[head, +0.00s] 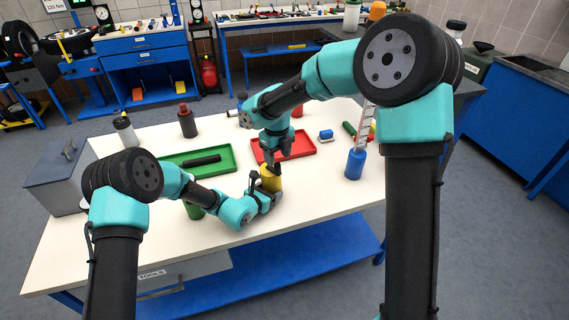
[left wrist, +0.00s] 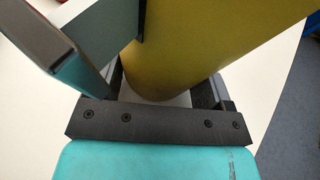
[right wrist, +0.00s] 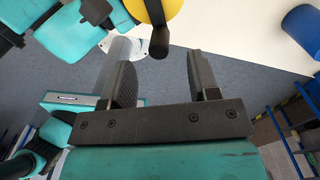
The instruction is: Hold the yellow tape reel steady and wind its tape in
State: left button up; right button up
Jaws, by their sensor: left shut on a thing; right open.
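The yellow tape reel (head: 272,181) stands on the white table near its front middle. My left gripper (head: 266,195) is shut on its side; the yellow body (left wrist: 200,50) fills the space between the fingers in the left wrist view. My right gripper (head: 277,160) is open and empty, pointing down just above and behind the reel. In the right wrist view, the reel's yellow top (right wrist: 185,12) shows at the upper edge with a dark crank handle (right wrist: 159,40). The handle lies beyond my right fingertips (right wrist: 160,60), not between them. I cannot make out the tape clearly.
A red tray (head: 300,146) lies behind the reel, and a green tray (head: 225,160) with a black cylinder lies to the left. A blue container (head: 355,164) stands at the right. A green cylinder (head: 194,211) stands beside my left arm. The front right tabletop is clear.

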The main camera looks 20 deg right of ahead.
jog(key=shift+r, duration=0.5)
